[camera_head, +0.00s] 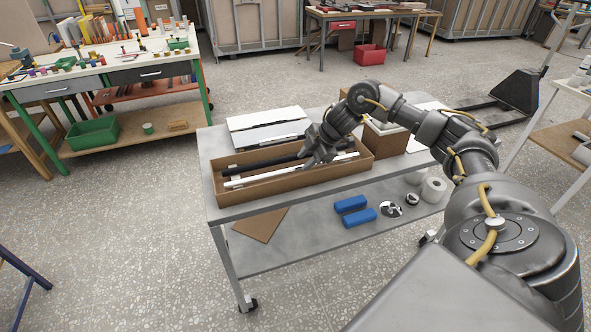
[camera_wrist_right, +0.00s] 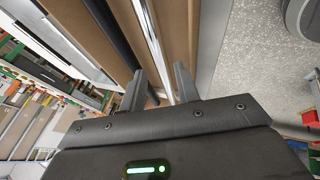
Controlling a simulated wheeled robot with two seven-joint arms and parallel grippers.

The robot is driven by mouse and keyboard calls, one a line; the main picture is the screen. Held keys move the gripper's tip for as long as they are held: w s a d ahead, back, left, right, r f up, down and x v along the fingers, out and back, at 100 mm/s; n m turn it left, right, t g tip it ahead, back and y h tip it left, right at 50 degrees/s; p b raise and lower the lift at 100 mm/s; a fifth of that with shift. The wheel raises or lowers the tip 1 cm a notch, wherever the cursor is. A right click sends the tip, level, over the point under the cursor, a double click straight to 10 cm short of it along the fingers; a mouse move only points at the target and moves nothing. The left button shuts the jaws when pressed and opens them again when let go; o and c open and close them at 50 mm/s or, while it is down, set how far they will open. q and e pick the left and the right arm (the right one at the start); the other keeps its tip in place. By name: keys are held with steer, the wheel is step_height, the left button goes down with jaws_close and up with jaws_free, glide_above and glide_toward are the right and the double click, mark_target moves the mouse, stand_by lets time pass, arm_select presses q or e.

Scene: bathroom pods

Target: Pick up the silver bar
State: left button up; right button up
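A long, thin silver-white bar (camera_head: 262,177) lies along the front side of an open cardboard box (camera_head: 290,191) on the cart. A black bar (camera_head: 262,163) lies behind it in the same box. My right gripper (camera_head: 318,162) reaches down over the box at the bar's right half. In the right wrist view the two fingers of the gripper (camera_wrist_right: 160,90) are apart, and the bright bar (camera_wrist_right: 153,38) runs in the space between them. I cannot tell whether a finger touches it. My left gripper is not in view.
The box stands on a grey two-shelf cart (camera_head: 225,213). White panels (camera_head: 262,125) lie behind it, and another cardboard box (camera_head: 386,143) stands to its right. Blue items (camera_head: 352,204) and white rolls (camera_head: 434,190) are on the lower shelf. The floor left of the cart is clear.

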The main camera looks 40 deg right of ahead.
mark_target(296, 168)
steer(key=p+x, duration=0.1)
steer(key=x, duration=0.4)
steer(key=shift+w+a, duration=0.15)
jaws_close()
